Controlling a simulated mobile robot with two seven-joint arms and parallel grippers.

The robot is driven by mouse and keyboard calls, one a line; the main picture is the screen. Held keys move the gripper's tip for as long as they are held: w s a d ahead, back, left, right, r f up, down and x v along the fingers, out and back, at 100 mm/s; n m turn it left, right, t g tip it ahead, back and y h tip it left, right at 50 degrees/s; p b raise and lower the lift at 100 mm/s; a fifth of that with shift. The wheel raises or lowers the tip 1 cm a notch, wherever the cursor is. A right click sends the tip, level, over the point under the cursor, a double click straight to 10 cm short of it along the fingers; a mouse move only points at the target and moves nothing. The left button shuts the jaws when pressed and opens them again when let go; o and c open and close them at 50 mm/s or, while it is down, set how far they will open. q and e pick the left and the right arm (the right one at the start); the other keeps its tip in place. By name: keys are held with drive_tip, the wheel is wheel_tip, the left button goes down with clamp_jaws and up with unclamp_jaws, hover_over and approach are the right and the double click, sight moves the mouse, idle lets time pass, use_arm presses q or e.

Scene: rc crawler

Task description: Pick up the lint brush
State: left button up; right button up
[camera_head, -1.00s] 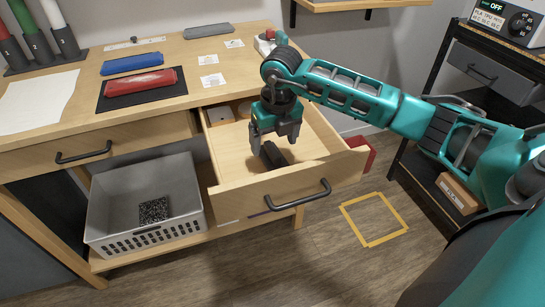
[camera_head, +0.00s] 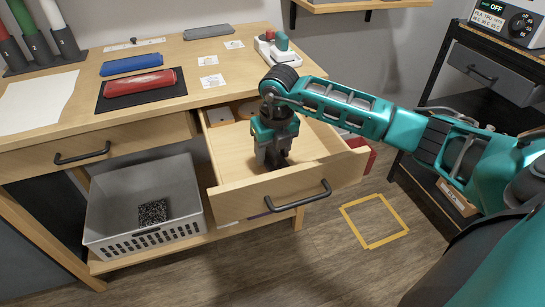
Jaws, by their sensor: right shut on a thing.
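The open drawer (camera_head: 238,192) of the workbench holds the lint brush, a small dark object that showed on its floor a second ago. It is now almost wholly hidden by my right gripper (camera_head: 272,162). The right gripper points down inside the drawer, with its fingers low near the drawer floor, shut on the lint brush. My left gripper is not in view.
The drawer's front wall and black handle (camera_head: 298,197) stand close in front of the gripper. A grey basket (camera_head: 145,210) stands on the lower shelf. The benchtop (camera_head: 200,87) overhangs the drawer's back.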

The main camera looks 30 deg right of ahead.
sight(272, 149)
drive_tip(key=shift+c, duration=0.9)
wheel_tip(272, 149, up, 20)
drive_tip(key=p, duration=0.2)
drive_tip(key=shift+p, duration=0.35)
drive_tip(key=o, duration=0.5)
drive_tip(key=c, duration=0.4)
